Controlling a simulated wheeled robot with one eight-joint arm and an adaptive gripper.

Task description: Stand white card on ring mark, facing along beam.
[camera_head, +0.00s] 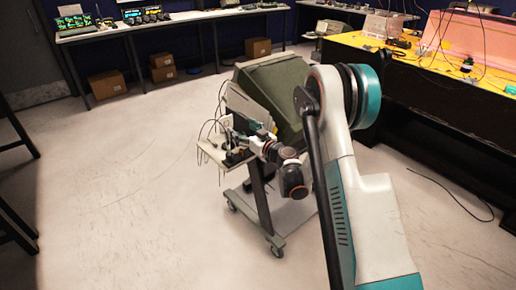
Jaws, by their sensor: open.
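My arm reaches from the lower right to a wheeled cart in the middle of the head view. My gripper (235,146) is small and dark there, open, over the cart's small front shelf (210,152). A small pale upright piece (227,122) shows close beside the gripper. It may be the white card, but it is too small to be sure, and I cannot tell whether it touches the fingers. I cannot make out a ring mark or a beam.
The cart carries a large green-grey cased instrument (274,88) just behind my gripper, with thin cables hanging at the shelf. A yellow-topped bench (430,70) with a pink foam enclosure (470,38) stands at right. Cardboard boxes (107,84) lie under the back bench.

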